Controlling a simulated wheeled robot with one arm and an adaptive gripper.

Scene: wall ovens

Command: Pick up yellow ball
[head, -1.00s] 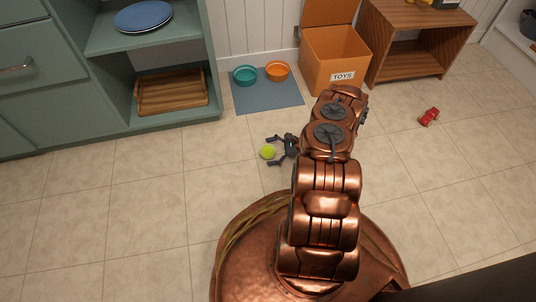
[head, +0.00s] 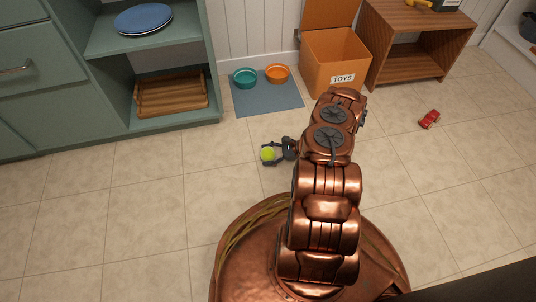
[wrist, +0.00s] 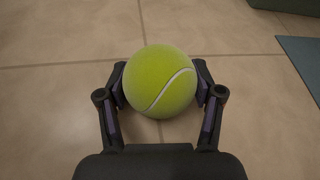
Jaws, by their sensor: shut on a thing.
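The yellow ball (head: 267,154) is a yellow-green tennis ball with a white seam, low over or on the tiled floor left of my arm; I cannot tell whether it touches the floor. My gripper (head: 268,155) is around it, with a finger on each side. In the wrist view the ball (wrist: 160,82) sits between the fingertips of my gripper (wrist: 160,92), and both finger pads press against its sides. The gripper is shut on the ball. The ball's near underside is hidden.
A blue mat (head: 268,106) with a teal bowl (head: 244,78) and an orange bowl (head: 277,73) lies behind. An orange toy box (head: 335,62) and a wooden shelf (head: 405,68) stand at the back. A red toy car (head: 429,119) is at right. Green cabinets (head: 50,85) stand left.

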